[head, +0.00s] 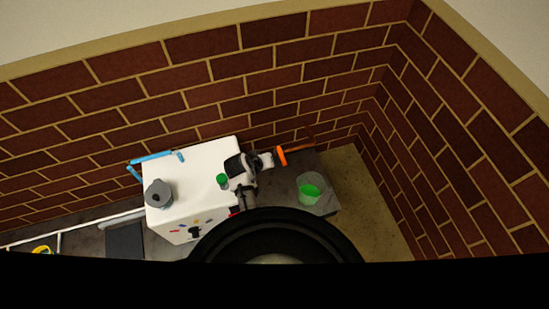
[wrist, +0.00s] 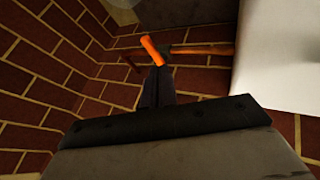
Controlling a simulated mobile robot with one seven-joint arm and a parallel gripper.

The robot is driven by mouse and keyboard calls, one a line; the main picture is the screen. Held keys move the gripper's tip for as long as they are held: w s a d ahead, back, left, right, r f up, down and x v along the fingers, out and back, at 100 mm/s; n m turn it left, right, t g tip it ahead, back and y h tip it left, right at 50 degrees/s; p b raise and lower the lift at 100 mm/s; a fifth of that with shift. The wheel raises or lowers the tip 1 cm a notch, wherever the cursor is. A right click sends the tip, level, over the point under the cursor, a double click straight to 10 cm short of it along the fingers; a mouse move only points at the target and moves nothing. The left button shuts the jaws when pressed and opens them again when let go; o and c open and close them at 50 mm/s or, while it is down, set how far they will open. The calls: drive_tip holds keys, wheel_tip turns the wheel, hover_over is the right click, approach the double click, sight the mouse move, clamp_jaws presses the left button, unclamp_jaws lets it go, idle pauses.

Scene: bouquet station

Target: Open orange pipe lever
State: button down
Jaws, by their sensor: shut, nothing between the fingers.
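The orange lever (head: 282,156) sits on a brown pipe (head: 298,147) by the brick wall, to the right of the white block. My gripper (head: 272,157) is just left of the lever in the head view. In the wrist view the orange lever (wrist: 152,50) stands tilted just beyond the tips of my gripper (wrist: 157,72), with the pipe (wrist: 200,49) running behind it to the right. The fingers are together and empty. I cannot tell whether the fingertips touch the lever.
A white block (head: 200,160) stands left, bearing a grey-lidded pot (head: 158,193) and a green item (head: 222,181). A blue pipe (head: 152,158) is at its back left. A clear bucket with green contents (head: 309,190) stands below the orange lever. Brick walls close the back and right.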

drive_tip(key=x, duration=1)
drive_tip(key=shift+b, duration=0.35)
